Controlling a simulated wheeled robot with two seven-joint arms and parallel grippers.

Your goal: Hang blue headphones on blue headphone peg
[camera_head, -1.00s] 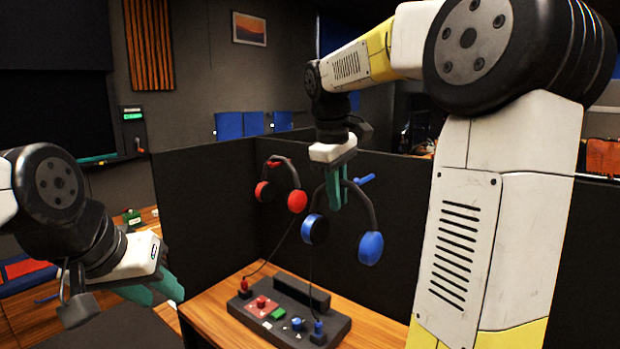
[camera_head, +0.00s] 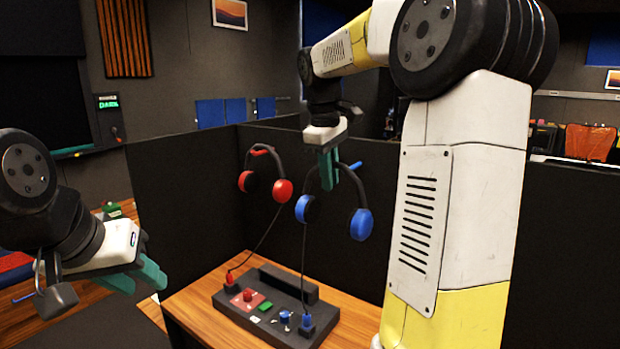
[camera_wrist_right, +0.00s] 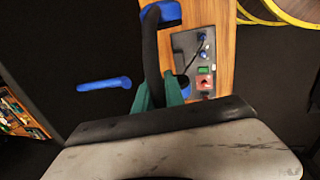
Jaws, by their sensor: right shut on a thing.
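My right gripper (camera_head: 328,170) is shut on the headband of the blue headphones (camera_head: 361,224) and holds them in the air, both blue ear cups hanging down. The right wrist view shows the dark band (camera_wrist_right: 150,50) between my teal fingers (camera_wrist_right: 158,93). The blue headphone peg (camera_head: 355,164) sticks out of the dark partition, just right of my gripper in the head view and partly behind the band. In the wrist view the peg (camera_wrist_right: 104,84) stands clear to the left of the band, apart from it. My left gripper (camera_head: 137,277) is open and empty at the lower left.
Red headphones (camera_head: 283,190) hang on a red peg (camera_head: 259,152) to the left. Dark partition walls (camera_head: 180,200) enclose the desk's back and left.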

